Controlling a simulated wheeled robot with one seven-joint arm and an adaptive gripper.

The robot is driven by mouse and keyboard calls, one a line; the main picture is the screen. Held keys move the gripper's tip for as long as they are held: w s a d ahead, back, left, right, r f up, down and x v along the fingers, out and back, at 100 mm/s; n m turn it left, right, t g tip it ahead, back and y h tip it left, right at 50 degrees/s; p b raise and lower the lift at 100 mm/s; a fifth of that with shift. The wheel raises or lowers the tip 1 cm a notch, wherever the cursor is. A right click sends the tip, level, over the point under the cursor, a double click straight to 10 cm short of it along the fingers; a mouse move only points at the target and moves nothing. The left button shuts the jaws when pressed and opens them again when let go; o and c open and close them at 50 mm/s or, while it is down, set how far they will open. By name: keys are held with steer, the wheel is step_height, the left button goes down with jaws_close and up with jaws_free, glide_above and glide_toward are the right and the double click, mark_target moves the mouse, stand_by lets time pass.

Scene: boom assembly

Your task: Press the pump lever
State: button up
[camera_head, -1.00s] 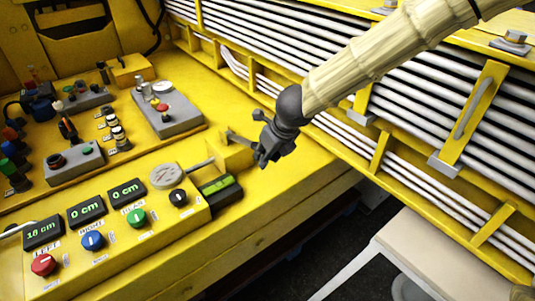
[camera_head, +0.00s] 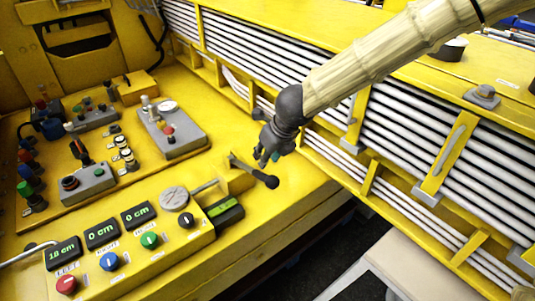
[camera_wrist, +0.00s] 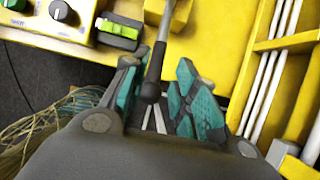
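The pump lever (camera_head: 255,173) is a dark rod with a black ball knob, sticking out to the right from a yellow block on the console. In the wrist view, the lever (camera_wrist: 159,50) runs down the middle, with its knob between the two teal-padded fingers. My gripper (camera_head: 268,158) appears just above the lever in the head view. In the wrist view my gripper (camera_wrist: 160,85) is open, with a gap on each side of the rod. I cannot tell whether the lever lies at finger depth or beyond.
A yellow frame with white pipes (camera_head: 400,130) runs along the right. A pale seat (camera_head: 430,255) stands lower right.

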steer(key=shift+c, duration=0.2)
steer(key=shift+w+r, duration=0.1)
steer(key=c, duration=0.3)
steer(key=shift+w+a, duration=0.1)
steer(key=shift+w, duration=0.1)
jaws_close()
steer(key=w+a+r+n+y+b, duration=0.25)
steer(key=a+r+n+b, duration=0.2)
steer(key=n, duration=0.75)
steer(key=w+a+r+n+y+b, duration=0.25)
steer(key=a+n, duration=0.25)
steer(key=n, duration=0.7)
steer(key=s+d+n+g+h+b, duration=0.1)
steer(key=d+n+g+h+b, duration=0.2)
steer(key=d+n+h, duration=0.3)
steer(key=d+n+b, duration=0.1)
steer(key=d+n, duration=0.2)
steer(key=n, duration=0.3)
steer(key=shift+s+r, duration=0.15)
steer(key=shift+s, duration=0.15)
